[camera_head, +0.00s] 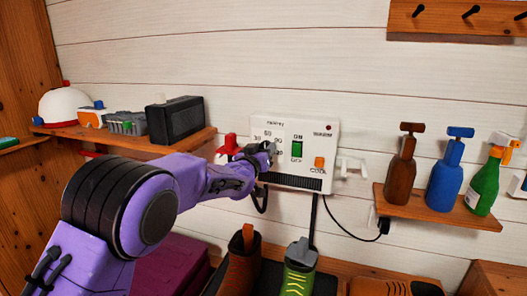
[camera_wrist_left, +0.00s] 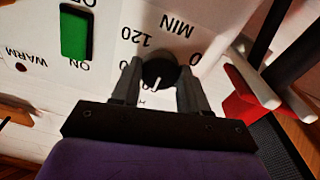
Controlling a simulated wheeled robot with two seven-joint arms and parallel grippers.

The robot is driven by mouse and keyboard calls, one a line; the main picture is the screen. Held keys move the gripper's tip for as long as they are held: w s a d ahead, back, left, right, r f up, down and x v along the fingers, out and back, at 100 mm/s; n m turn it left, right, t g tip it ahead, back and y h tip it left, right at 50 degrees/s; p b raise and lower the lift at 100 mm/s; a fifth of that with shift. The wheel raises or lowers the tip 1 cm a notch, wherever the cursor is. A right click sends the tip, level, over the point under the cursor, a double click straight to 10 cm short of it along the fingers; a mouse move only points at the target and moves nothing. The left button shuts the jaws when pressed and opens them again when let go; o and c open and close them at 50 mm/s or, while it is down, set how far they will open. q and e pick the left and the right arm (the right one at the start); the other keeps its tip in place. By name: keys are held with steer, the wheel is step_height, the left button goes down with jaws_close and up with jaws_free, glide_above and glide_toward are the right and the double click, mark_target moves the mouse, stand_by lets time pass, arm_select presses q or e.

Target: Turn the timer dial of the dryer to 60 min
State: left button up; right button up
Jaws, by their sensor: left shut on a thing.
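The white dryer control box (camera_head: 327,131) is on the plank wall, with a green ON/OFF switch (camera_head: 297,149) and an orange button (camera_head: 319,162). My left gripper (camera_head: 268,150) reaches its left part and hides the dial in the head view. In the left wrist view, which shows the panel upside down, the dark round timer dial (camera_wrist_left: 158,70) sits between the fingers of my left gripper (camera_wrist_left: 160,88), shut on it. Its white mark points down in that picture, towards the palm. "120", "MIN" and "0" are readable; the number at the mark is hidden. My right gripper is not in view.
A left shelf (camera_head: 195,138) holds a black box (camera_head: 175,119) and other items. A right shelf (camera_head: 430,208) holds a brown bottle (camera_head: 401,165), a blue bottle (camera_head: 445,178) and a green spray bottle (camera_head: 485,185). Boots (camera_head: 299,270) stand below the box. A cable hangs at right.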

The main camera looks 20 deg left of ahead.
arm_select(q)
steer(key=shift+f, duration=0.25)
steer(key=o, duration=1.1)
steer(key=shift+r, duration=0.1)
steer(key=shift+c, duration=0.2)
steer(key=s+b, duration=0.3)
steer(key=s, duration=0.7)
steer(key=shift+s+a+f, duration=0.3)
steer(key=shift+a, duration=0.1)
